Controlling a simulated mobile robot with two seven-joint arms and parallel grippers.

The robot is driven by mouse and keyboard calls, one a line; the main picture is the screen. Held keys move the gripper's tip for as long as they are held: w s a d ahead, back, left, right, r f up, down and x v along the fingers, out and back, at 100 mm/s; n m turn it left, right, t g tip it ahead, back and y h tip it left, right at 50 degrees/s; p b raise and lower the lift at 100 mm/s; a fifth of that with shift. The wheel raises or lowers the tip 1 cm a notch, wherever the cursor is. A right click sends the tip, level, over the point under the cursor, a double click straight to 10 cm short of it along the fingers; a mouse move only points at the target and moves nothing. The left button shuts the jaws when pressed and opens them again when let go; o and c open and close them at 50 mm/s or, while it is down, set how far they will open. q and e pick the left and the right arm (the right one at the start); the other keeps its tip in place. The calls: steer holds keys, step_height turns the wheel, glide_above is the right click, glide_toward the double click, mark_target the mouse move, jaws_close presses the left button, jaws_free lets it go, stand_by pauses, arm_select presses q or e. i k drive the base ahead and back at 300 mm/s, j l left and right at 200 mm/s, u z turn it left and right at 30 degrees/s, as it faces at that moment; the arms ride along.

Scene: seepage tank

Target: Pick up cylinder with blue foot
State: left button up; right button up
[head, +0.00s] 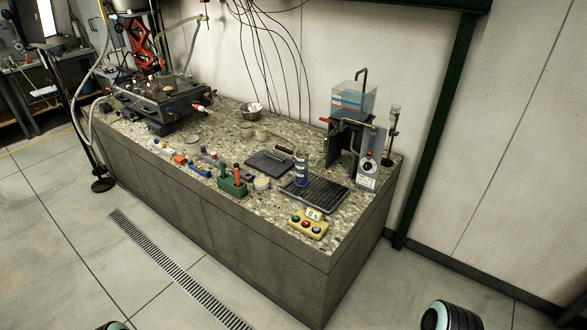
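A wider blue banded cylinder (301,170) stands upright at the left end of the dark ribbed tray. Neither gripper is in view. Only rounded parts of my own arms show at the bottom edge, well apart from the bench.
The ribbed tray (318,193), button panel (309,224) and green rack (232,186) lie forward. Floor in front of the bench is clear. A green post (437,130) stands right.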

mark_target(302, 181)
steer(key=i+j, duration=0.2)
steer(key=j, duration=0.15)
steer(key=i+j+z, duration=0.1)
steer(key=i+j, duration=0.25)
steer(key=j, duration=0.3)
steer(key=i+j, duration=0.2)
steer(key=j, duration=0.15)
steer(key=i+j+z, duration=0.1)
steer(key=j, duration=0.25)
steer(key=i+j, duration=0.25)
steer(key=j+z, duration=0.05)
